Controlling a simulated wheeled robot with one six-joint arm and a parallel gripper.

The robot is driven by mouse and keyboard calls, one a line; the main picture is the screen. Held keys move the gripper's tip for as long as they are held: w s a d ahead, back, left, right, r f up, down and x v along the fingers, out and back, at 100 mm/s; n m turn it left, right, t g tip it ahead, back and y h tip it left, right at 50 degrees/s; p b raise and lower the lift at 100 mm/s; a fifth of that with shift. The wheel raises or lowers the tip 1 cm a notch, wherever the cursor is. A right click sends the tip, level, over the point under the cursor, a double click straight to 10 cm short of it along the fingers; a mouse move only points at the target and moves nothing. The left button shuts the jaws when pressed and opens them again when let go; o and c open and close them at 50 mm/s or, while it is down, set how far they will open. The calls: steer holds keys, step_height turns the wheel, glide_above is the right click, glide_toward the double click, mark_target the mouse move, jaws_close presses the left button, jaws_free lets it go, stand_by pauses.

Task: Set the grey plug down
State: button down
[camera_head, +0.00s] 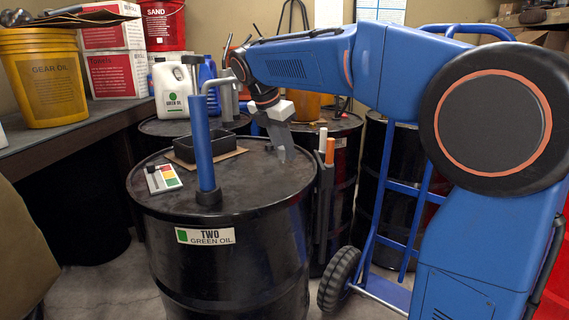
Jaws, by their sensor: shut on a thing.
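My gripper (282,152) points down over the right part of the top of the black drum labelled "TWO GREEN OIL" (225,270). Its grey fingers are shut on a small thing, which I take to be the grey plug. The plug is mostly hidden by the fingers, and I cannot make out its outline. The fingertips are close to the drum top, and I cannot tell whether the plug touches it.
A blue hand pump (203,150) stands upright on the drum. A black tray (212,146) on cardboard and a small colour chart (162,178) lie there too. Other drums stand behind. A blue hand truck (400,190) is at right. The drum's front top is clear.

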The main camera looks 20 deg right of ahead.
mark_target(284, 162)
steer(key=shift+f, duration=2.15)
steer(key=shift+f, duration=0.1)
steer(key=c, duration=1.4)
jaws_free()
steer(key=shift+c, duration=0.2)
